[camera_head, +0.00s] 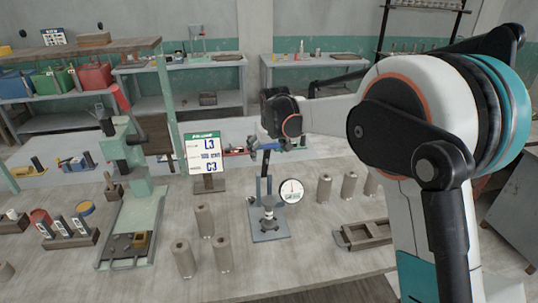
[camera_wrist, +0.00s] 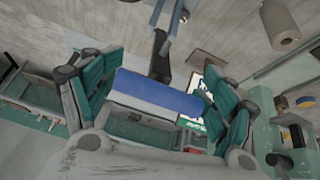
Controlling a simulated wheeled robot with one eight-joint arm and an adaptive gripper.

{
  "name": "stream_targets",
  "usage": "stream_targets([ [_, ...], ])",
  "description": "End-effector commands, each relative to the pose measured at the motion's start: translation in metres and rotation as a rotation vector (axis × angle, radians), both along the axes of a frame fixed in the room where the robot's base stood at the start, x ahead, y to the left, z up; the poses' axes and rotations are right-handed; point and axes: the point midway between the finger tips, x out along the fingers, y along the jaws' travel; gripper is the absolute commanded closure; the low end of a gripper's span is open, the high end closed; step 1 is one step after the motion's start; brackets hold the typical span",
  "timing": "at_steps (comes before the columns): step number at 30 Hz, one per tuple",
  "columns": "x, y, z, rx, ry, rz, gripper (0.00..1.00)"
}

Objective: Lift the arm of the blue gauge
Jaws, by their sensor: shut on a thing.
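The blue gauge stands on the table, with a flat blue-grey base plate (camera_head: 269,228), a dark upright, a round white dial (camera_head: 291,191) at its right and a small grey cylindrical part (camera_head: 268,214) low in front. Its arm ends at the top in a blue bar (camera_head: 265,147), level with my gripper (camera_head: 272,148). In the wrist view the blue bar (camera_wrist: 158,92) lies across between my green-padded fingers, which are shut on it. The dark post (camera_wrist: 160,58) shows just beyond the bar. The exact finger contact is partly hidden in the head view.
A white sign (camera_head: 204,153) stands left of the gauge, beside a pale green press (camera_head: 135,190). Several clay cylinders (camera_head: 204,221) stand around the gauge. A brown wooden tray (camera_head: 362,235) lies to the right. The table front between cylinders and tray is clear.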

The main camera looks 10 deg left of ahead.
Motion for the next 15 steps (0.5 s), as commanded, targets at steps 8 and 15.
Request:
stream_targets([
  [8,0.021,0.003,0.011,-0.004,0.007,-0.003,0.65],
  [15,0.025,0.004,0.013,-0.003,0.005,-0.003,0.65],
])
